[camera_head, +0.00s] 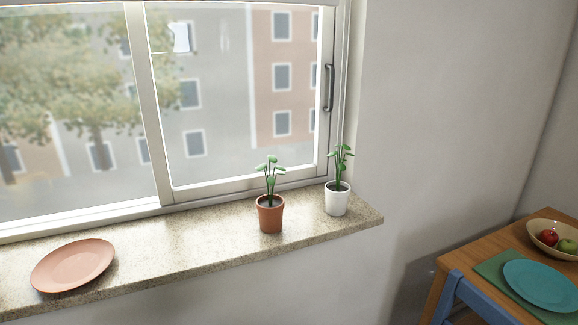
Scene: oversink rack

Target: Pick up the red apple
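The red apple (548,237) lies in a beige bowl (541,226) on the wooden table at the right edge of the head view. It sits at the left of a green apple (567,246) in the same bowl. The bowl is cut off by the picture's right edge. Neither of my grippers shows in this view.
The wooden table (452,258) bears a teal plate (540,286) on a green mat (491,267), in front of the bowl. A blue chair (480,299) stands at its near side. A stone sill (180,250) holds a terracotta plate (73,265), a terracotta-potted plant (270,214) and a white-potted plant (337,199).

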